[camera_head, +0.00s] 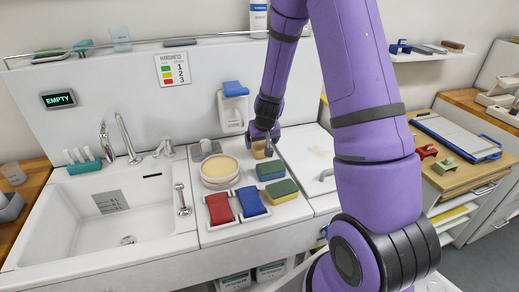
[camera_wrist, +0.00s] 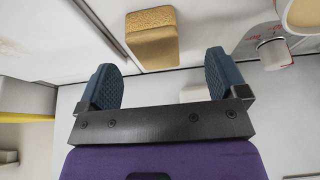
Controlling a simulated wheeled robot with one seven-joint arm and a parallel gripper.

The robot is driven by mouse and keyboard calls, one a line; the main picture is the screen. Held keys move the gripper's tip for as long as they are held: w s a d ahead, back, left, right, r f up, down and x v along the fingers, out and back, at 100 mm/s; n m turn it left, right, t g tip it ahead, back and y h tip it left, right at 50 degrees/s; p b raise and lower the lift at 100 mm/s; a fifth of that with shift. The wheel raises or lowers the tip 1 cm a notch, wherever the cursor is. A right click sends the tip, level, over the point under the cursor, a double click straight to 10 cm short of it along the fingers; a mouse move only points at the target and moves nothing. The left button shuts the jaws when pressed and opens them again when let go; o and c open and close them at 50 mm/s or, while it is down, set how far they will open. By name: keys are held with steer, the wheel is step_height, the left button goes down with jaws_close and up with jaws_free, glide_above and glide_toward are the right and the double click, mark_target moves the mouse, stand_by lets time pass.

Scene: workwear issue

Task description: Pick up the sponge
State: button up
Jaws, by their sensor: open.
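A tan sponge (camera_head: 261,150) stands on the white counter in the head view, right by my gripper (camera_head: 265,135). In the wrist view a tan, porous sponge (camera_wrist: 152,38) lies ahead of the two blue finger pads of my gripper (camera_wrist: 163,72), apart from them. The fingers are spread with nothing between them. Two more sponges lie nearer the front in the head view: a green and dark one (camera_head: 270,171) and a green and yellow one (camera_head: 282,191). My fingertips are partly hidden in the head view.
A round tan-topped tub (camera_head: 220,170), a red item (camera_head: 219,208) and a blue item (camera_head: 252,201) crowd the counter left of the sponges. A white sink (camera_head: 105,215) is further left. A blue-topped dispenser (camera_head: 233,105) hangs on the back panel.

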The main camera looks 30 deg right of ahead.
mark_target(261, 147)
steer(key=shift+d+x, duration=0.25)
steer(key=shift+x, duration=0.9)
steer(key=shift+d+x, duration=0.2)
steer(key=shift+x, duration=1)
steer(key=shift+w+f, duration=0.3)
steer(key=shift+f, duration=0.15)
steer(key=c, duration=1.1)
steer(key=shift+o, duration=0.2)
steer(key=shift+r, duration=0.25)
